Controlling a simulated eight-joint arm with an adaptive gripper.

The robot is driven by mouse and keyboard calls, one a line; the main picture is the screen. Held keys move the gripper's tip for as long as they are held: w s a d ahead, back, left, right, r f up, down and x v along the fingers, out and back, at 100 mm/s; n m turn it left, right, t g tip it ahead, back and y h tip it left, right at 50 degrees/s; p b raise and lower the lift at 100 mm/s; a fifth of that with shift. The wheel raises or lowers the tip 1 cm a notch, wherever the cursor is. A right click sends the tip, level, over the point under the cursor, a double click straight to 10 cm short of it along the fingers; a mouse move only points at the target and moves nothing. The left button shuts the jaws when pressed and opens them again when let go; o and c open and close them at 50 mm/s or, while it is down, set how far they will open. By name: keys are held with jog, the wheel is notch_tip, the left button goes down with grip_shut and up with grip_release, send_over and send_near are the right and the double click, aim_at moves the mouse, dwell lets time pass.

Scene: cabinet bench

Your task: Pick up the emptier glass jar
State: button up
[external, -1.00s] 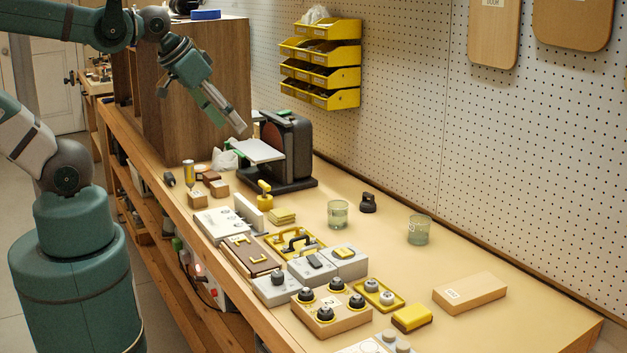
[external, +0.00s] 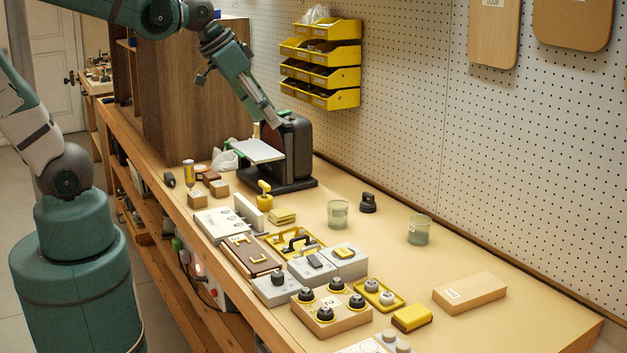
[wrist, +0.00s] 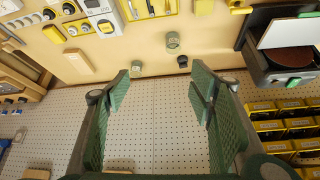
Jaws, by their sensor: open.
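Two clear, greenish glass jars stand upright on the bench. The left jar (external: 338,214) is near the middle, and the right jar (external: 418,230) is farther right near the pegboard. In the wrist view the left jar (wrist: 173,40) shows at top centre and the right jar (wrist: 137,67) is beyond the fingertips, to the left. Both seem to hold something pale green low down; I cannot tell which is emptier. My gripper (external: 273,120) is high beside the sander, well away from both jars. In the wrist view my gripper (wrist: 160,84) is open and empty.
A black knob-like object (external: 368,203) stands between the jars, toward the pegboard. The disc sander (external: 290,150) is just below my gripper. Yellow bins (external: 335,75) hang on the pegboard. Blocks and fixtures crowd the front edge; a wooden block (external: 469,293) lies at right.

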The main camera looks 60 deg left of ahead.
jog(key=w+d+f+m+g+h+b, duration=0.15)
jog(key=w+d+f, duration=0.3)
jog(key=w, duration=0.45)
jog(key=w+d+f+m+h, duration=0.1)
jog(key=w+d+f+m, duration=0.3)
jog(key=w, duration=0.5)
jog(key=w+d+f+m+g+h+b, duration=0.1)
jog(key=w+d+f, duration=0.1)
jog(key=w+f, duration=0.55)
jog(key=m, duration=0.3)
send_near(428, 241)
notch_tip(428, 241, up, 2)
jog(key=a, duration=0.2)
jog(key=shift+a+r+n+g+h, duration=0.1)
jog(key=shift+r+n+g+h, duration=0.05)
jog(key=shift+n+g+h, duration=0.1)
jog(key=shift+b, duration=0.3)
jog(key=shift+x, duration=1.2)
jog(key=shift+b+x, duration=0.6)
jog(key=shift+x, duration=2.05)
jog(key=shift+c, duration=0.2)
